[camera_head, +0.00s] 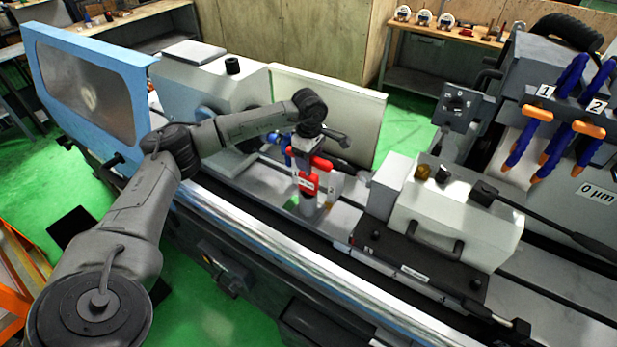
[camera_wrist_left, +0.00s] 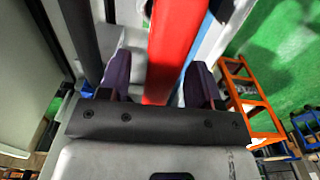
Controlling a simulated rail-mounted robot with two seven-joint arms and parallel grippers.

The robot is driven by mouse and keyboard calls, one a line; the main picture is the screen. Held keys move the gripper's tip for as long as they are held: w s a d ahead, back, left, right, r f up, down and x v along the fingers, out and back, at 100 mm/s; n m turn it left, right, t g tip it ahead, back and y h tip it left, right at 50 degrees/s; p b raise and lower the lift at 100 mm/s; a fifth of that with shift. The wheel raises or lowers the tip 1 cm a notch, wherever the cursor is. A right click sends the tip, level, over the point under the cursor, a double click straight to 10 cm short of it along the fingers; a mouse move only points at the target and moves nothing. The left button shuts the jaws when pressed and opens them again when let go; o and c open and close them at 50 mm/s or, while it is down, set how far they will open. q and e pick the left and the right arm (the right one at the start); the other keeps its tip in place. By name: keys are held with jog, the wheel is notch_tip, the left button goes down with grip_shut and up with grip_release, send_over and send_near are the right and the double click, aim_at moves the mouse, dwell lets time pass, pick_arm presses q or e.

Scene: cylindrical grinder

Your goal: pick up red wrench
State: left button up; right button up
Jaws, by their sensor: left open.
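The red wrench (camera_head: 307,184) is over the machine bed in the middle of the head view, with a small white label on it. In the left wrist view the red wrench (camera_wrist_left: 175,45) is a long red bar passing between the two purple fingers. My left gripper (camera_head: 307,147) is above the wrench and its fingertips are hard to make out in the head view. In the left wrist view the left gripper (camera_wrist_left: 158,75) is open, with a visible gap between the wrench and the left-hand finger. My right gripper is in neither view.
The grey-white headstock (camera_head: 215,85) stands left of the gripper and the tailstock (camera_head: 455,220) stands to its right. A pale panel (camera_head: 330,105) rises behind. Blue hoses with orange tips (camera_head: 530,140) hang at the right.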

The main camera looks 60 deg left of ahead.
aim_at(308, 182)
pick_arm(q)
jog(key=shift+f, duration=1.5)
jog(key=shift+c, duration=0.2)
